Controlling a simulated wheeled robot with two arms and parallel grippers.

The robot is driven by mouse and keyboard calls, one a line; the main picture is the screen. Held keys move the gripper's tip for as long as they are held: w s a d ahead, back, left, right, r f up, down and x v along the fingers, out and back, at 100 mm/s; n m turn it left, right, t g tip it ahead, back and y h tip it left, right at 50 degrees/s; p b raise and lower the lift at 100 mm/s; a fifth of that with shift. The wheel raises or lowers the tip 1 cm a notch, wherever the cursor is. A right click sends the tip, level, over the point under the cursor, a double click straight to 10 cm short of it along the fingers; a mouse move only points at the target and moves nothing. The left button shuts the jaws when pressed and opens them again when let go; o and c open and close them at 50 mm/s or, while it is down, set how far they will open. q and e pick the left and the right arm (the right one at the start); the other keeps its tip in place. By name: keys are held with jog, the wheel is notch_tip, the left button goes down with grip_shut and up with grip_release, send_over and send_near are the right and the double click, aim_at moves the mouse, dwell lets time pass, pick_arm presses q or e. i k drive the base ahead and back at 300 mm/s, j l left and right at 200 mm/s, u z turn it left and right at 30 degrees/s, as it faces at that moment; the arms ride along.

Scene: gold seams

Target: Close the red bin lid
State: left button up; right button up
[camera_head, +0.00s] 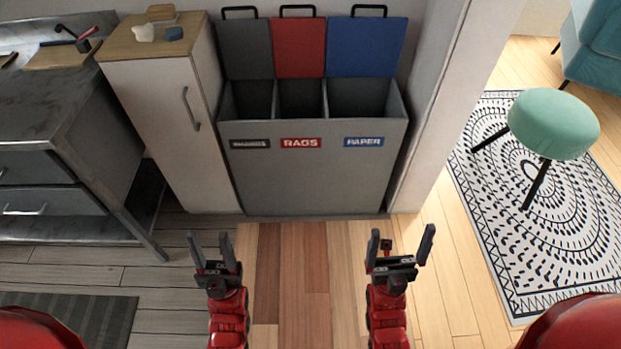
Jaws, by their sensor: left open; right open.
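A grey bin (310,185) with three compartments stands against the wall ahead. Its red lid (299,47) is the middle one and stands open, upright, with a black handle on top. The grey lid (244,50) on the left and the blue lid (366,46) on the right also stand open. The middle compartment sits above a red "RAGS" label (301,142). My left gripper (209,247) is open and empty, low in front of the bin. My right gripper (400,245) is open and empty, also apart from the bin.
A white cabinet (165,130) with a wooden top adjoins the bin's left side. A dark drawer unit (45,150) is further left. A wall edge (435,110) borders the bin's right. A green stool (553,124) stands on a patterned rug. Floor before the bin is clear.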

aim_at(298, 43)
jog(key=i+j, duration=0.1)
jog(key=i, duration=0.4)
jog(key=i+j, duration=0.1)
jog(key=i, duration=0.35)
